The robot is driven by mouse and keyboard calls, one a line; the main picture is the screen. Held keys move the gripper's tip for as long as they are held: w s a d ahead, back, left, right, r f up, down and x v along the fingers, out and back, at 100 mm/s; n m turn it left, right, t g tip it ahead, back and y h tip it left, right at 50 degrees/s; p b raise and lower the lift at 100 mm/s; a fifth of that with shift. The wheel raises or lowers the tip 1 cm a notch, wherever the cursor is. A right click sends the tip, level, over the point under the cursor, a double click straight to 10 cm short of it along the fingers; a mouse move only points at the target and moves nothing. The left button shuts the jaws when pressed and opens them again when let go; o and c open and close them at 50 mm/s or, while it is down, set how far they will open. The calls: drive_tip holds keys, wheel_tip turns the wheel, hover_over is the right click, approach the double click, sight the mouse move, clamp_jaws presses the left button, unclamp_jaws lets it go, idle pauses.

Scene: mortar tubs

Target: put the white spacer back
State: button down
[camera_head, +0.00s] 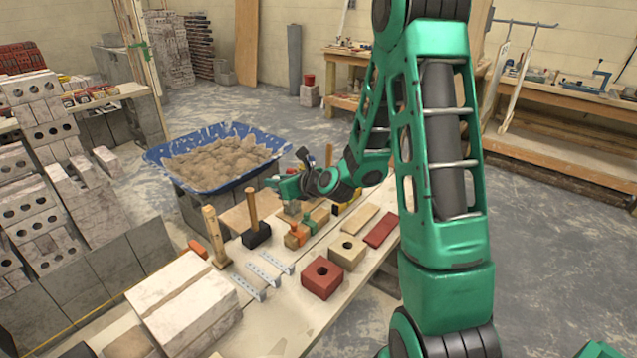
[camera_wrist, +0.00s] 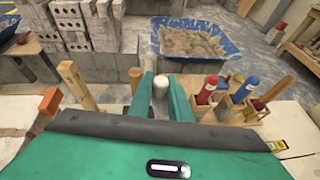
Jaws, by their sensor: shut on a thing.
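My gripper (camera_head: 277,183) is held out over the far part of the workbench, near the blue tub's corner. In the wrist view my gripper (camera_wrist: 161,88) is shut on a small pale cylinder, the white spacer (camera_wrist: 161,84), between its two green fingers. The spacer's lower part is hidden by the fingers and wrist. I cannot make the spacer out in the head view.
Wooden holders with red and blue bottles (camera_wrist: 250,84) stand right of my fingers. A mallet (camera_head: 256,234) stands handle-up on the bench. A red holed block (camera_head: 321,277), a cream holed block (camera_head: 347,250) and metal strips (camera_head: 262,272) lie nearer. A blue tub (camera_head: 160,158) holds sand.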

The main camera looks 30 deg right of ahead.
drive_tip(key=w+d+f+m+h, duration=0.2)
drive_tip(key=d+f, duration=0.2)
drive_tip(key=d, duration=0.4)
drive_tip(key=w+d+f+m+h, duration=0.15)
drive_tip(key=d+f, duration=0.25)
drive_tip(key=d, duration=0.4)
hover_over(318, 212)
drive_tip(key=shift+h, duration=0.45)
drive_tip(key=shift+f, duration=3.35)
drive_tip(key=shift+s+a+f, duration=0.1)
drive_tip(key=shift+s+f, duration=0.05)
drive_tip(key=shift+f, duration=1.4)
drive_tip(key=shift+w+r, duration=0.15)
drive_tip(key=shift+w, duration=0.05)
drive_tip(key=shift+f, duration=0.4)
drive_tip(key=c, duration=1.6)
unclamp_jaws()
drive_tip(key=shift+o, duration=0.2)
